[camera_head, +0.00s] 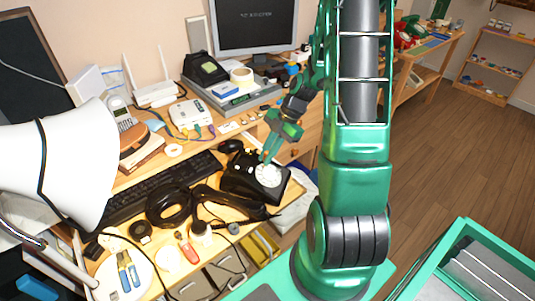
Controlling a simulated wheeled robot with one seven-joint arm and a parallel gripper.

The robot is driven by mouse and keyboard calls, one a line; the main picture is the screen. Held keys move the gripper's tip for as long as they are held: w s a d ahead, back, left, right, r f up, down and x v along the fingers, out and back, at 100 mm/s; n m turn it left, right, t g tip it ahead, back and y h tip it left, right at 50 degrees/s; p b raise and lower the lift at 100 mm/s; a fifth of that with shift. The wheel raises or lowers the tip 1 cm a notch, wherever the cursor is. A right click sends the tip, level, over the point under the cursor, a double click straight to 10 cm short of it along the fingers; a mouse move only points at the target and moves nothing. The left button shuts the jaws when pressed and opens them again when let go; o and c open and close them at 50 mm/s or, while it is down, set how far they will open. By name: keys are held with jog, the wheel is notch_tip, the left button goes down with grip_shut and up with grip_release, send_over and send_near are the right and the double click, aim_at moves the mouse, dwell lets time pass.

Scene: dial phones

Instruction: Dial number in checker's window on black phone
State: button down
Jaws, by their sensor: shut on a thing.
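The black phone (240,187) stands on the near right part of the desk, its pale round dial (268,176) facing up. Its black handset (228,203) appears to lie off the phone, just in front of it. My gripper (267,159) reaches down from the upper right to the dial. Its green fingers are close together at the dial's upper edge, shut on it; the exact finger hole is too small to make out. A grey box (222,97) behind has a small greenish window (240,100); I cannot read any number or tell whether it is the checker.
A black keyboard (165,187), headphones (168,204), a mouse (230,146) and tools crowd the desk around the phone. A white lamp (60,165) fills the left foreground. A monitor (255,25) stands behind. Open floor (440,150) lies to the right.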

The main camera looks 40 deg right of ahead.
jog(key=shift+d, duration=0.15)
jog(key=shift+s+d+f, duration=0.2)
jog(key=shift+d, duration=0.25)
dwell(0.4)
jog(key=shift+s+d+f, duration=0.25)
jog(key=shift+s+d, duration=0.05)
jog(key=shift+d, duration=0.15)
jog(key=shift+s, duration=0.1)
jog(key=shift+s+d+f, duration=0.2)
jog(key=shift+s+d, duration=0.15)
jog(key=shift+s, duration=0.05)
dwell(0.4)
